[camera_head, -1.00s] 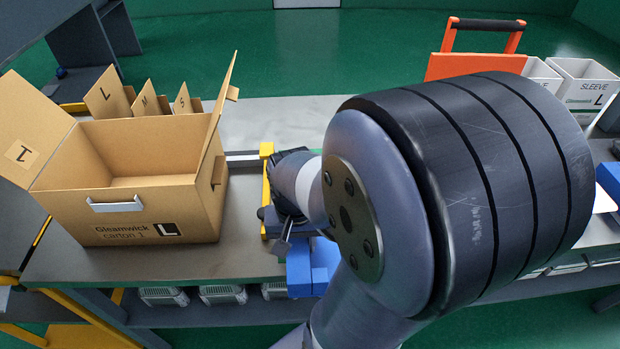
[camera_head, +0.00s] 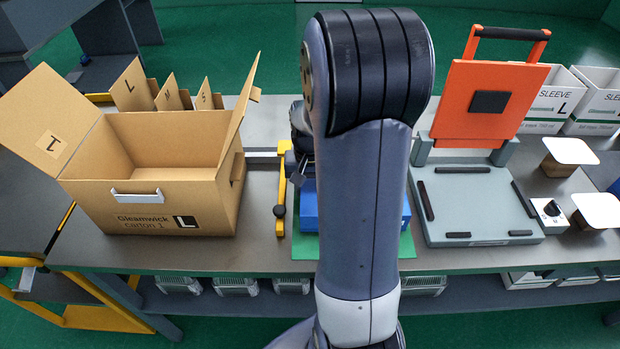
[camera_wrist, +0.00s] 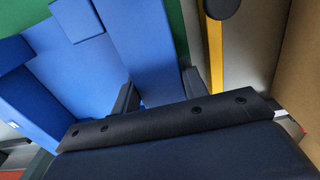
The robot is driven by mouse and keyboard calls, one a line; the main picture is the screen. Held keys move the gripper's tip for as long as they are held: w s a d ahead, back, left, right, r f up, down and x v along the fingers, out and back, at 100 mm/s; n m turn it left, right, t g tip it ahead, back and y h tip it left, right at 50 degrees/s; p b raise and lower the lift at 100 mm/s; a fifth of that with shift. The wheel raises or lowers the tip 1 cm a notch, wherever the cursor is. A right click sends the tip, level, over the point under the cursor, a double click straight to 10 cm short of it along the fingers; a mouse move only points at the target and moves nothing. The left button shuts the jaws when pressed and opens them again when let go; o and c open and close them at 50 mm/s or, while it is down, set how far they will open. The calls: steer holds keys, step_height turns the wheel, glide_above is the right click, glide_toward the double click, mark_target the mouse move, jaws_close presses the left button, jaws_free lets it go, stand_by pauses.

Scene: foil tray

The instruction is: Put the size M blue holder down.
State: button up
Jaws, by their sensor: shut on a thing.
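The blue holder (camera_head: 309,207) is partly hidden behind my arm in the head view. It shows at or just above a green mat (camera_head: 303,252); I cannot tell whether it touches. In the wrist view the blue holder (camera_wrist: 145,35) fills the upper left, with green behind its top corners. My gripper (camera_wrist: 160,88) is shut on a blue part of it, one dark finger on each side. In the head view the fingertips are hidden behind the arm. No size mark shows on the holder.
An open carton marked L (camera_head: 150,213) stands left, with a yellow bar (camera_head: 281,185) between it and the mat. A grey press with a raised orange lid (camera_head: 480,130) stands right. White sleeve boxes (camera_head: 597,95) are at the back right. Bare bench lies between carton and bar.

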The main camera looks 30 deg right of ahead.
steer(key=w+d, duration=0.1)
steer(key=w+f+p, duration=0.1)
steer(key=shift+w+d, duration=0.4)
steer(key=shift+f, duration=0.25)
steer(key=shift+f, duration=0.2)
steer(key=o, duration=1.3)
steer(key=shift+o, duration=0.2)
steer(key=shift+r, duration=0.15)
step_height(320, 180, up, 12)
steer(key=shift+r, duration=0.1)
